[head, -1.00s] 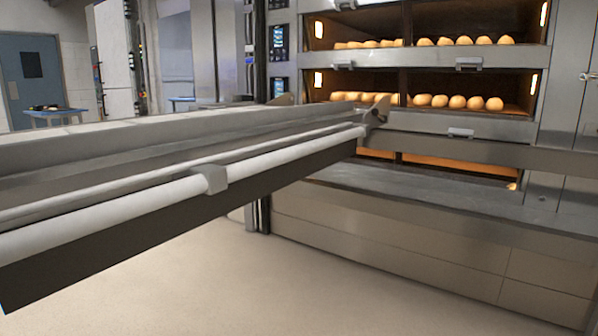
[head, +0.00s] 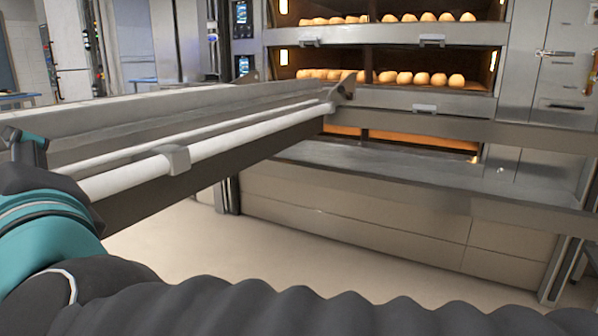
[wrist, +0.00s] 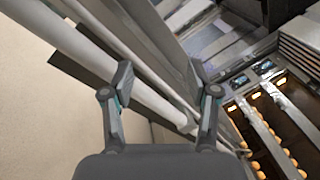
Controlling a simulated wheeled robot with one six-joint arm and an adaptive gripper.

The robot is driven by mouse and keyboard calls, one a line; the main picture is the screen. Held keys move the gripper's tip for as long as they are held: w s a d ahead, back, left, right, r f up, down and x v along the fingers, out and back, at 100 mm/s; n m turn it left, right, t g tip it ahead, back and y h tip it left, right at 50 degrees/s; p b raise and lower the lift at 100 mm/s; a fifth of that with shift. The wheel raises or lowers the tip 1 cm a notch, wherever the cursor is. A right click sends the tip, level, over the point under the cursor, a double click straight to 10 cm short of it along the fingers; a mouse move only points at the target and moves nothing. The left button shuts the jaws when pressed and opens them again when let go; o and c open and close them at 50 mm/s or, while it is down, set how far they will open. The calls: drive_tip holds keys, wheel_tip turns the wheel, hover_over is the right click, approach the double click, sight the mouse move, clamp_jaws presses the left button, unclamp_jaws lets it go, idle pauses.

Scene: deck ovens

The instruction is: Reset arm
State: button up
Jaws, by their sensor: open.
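My gripper (wrist: 160,82) is open and empty in the wrist view, its two fingers spread apart. The white bar (wrist: 140,88) of the loader passes behind the space between the fingers; I cannot tell how far off it is. In the head view my teal and dark arm fills the lower left. The end of the arm is near the left part of the loader, and the fingers are hard to make out there. The long grey loader (head: 190,100) with its white bar (head: 235,136) reaches toward the oven.
The deck oven (head: 480,108) stands ahead, with rows of bread rolls (head: 420,79) on lit decks. Its steel ledge (head: 400,185) juts out below. The pale floor (head: 200,245) between my arm and the oven is clear.

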drive_tip(key=w+d+f+n+g+h, duration=0.1)
drive_tip(key=w+d+f+n+h, duration=0.3)
drive_tip(key=w+d+f+n, duration=0.4)
drive_tip(key=w+d+f+n+h, duration=0.3)
drive_tip(key=w+d+f, duration=0.2)
drive_tip(key=d+f, duration=0.65)
drive_tip(key=s+d+f+n+g+h, duration=0.1)
drive_tip(key=s+d+f+h, duration=0.1)
drive_tip(key=d, duration=0.6)
drive_tip(key=s+d+f+g+h, duration=0.1)
drive_tip(key=s+d+f+h, duration=0.1)
drive_tip(key=d+f+h, duration=0.2)
drive_tip(key=s+d+f+n+g+h, duration=0.1)
drive_tip(key=s+d+f+g+h, duration=0.1)
drive_tip(key=d+f, duration=0.6)
drive_tip(key=s+d+h, duration=0.1)
drive_tip(key=d, duration=0.3)
drive_tip(key=shift+d+n, duration=0.3)
drive_tip(key=shift+d, duration=0.05)
drive_tip(key=shift+r, duration=0.1)
drive_tip(key=c, duration=0.3)
drive_tip(key=shift+a, duration=0.15)
drive_tip(key=shift+c, duration=0.2)
